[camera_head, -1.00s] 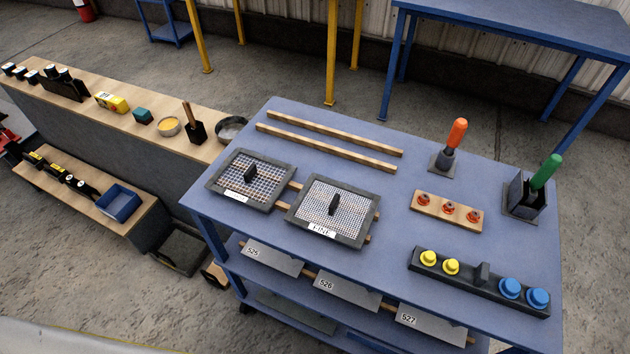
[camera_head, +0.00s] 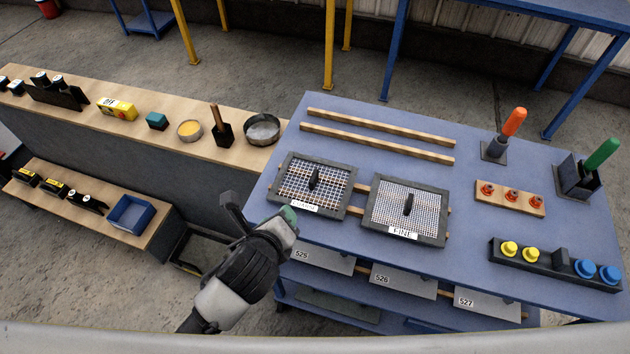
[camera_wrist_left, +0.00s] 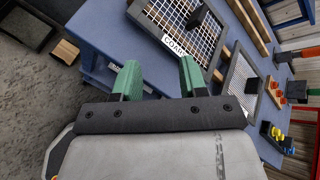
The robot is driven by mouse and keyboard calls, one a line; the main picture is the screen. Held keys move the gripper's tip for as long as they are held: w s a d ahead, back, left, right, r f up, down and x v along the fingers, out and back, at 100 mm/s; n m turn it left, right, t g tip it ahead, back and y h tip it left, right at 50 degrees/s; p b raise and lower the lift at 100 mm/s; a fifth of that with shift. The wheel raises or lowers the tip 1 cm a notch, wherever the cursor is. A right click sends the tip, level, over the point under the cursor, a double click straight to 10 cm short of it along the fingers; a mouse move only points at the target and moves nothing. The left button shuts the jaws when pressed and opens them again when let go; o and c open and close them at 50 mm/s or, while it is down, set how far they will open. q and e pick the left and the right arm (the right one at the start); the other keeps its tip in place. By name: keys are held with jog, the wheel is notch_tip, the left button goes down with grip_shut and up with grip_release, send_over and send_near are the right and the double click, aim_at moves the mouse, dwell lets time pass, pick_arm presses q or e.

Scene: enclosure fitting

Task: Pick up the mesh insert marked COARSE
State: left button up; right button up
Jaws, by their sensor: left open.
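The mesh insert marked COARSE (camera_head: 295,180) has a dark square frame, a wide-holed mesh and an upright dark handle. It lies at the left of the blue cart top, with its white label on the near edge. In the left wrist view the same insert (camera_wrist_left: 202,38) is at the top, its label partly readable. The insert marked FINE (camera_head: 385,205) lies to its right. My left gripper (camera_head: 288,216) is just in front of and below the COARSE insert, apart from its handle. In the left wrist view its green fingers (camera_wrist_left: 160,78) are apart and empty. My right gripper is not in view.
Wooden rails (camera_head: 378,143) lie behind the inserts. An orange-handled tool (camera_head: 514,122), a green-handled tool (camera_head: 602,154) and a dark rack with yellow and blue knobs (camera_head: 550,262) stand at the right. Panels numbered 525 to 527 are on the shelf below. A wooden bench (camera_head: 150,133) runs along the left.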

pick_arm(q)
jog(key=d+m, duration=0.1)
jog(key=m, duration=0.1)
jog(key=w+d+r+m+t+h, duration=0.1)
jog(key=m, duration=0.2)
jog(key=d+m, duration=0.1)
jog(key=m, duration=0.2)
jog(key=shift+w+d+r+h, duration=0.2)
jog(key=shift+w+r+h, duration=0.1)
jog(key=shift+w, duration=0.05)
jog(key=shift+w+d+m+t, duration=0.1)
jog(key=shift+d+m+t, duration=0.2)
jog(key=shift+m, duration=0.4)
jog(key=shift+w+d+m, duration=0.15)
jog(key=shift+w+m, duration=0.15)
send_near(314, 176)
jog(key=x, duration=0.3)
jog(key=shift+s+d+f, duration=0.15)
jog(key=shift+d+f, duration=0.05)
jog(key=shift+d, duration=0.05)
jog(key=x, duration=0.3)
jog(key=p+x, duration=0.1)
jog(key=shift+w+a, duration=0.2)
jog(key=shift+w, duration=0.15)
jog(key=shift+w+d+f, duration=0.15)
jog(key=shift+w, duration=0.3)
grip_shut()
